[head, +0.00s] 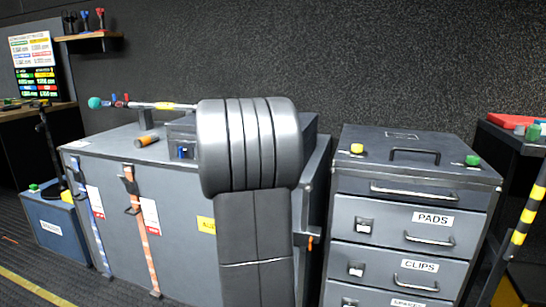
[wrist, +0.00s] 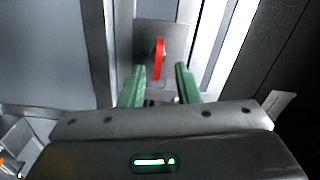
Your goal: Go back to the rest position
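My gripper (wrist: 159,70) shows in the wrist view with its two green fingers apart. A red lever or handle (wrist: 159,56) on a grey metal plate (wrist: 177,32) lies just beyond the fingertips, with its lower end in line with the gap. Clear space shows on both sides of it, and neither finger appears to touch it. I cannot tell how deep the gap is. In the head view my own arm fills the middle and hides my gripper and the red lever.
A large grey case (head: 178,205) stands behind my arm, with an orange cylinder (head: 147,140) on top. A drawer cabinet (head: 405,205) stands right of it. A striped pole (head: 527,215) leans at the far right. A blue box (head: 57,232) sits on the floor at left.

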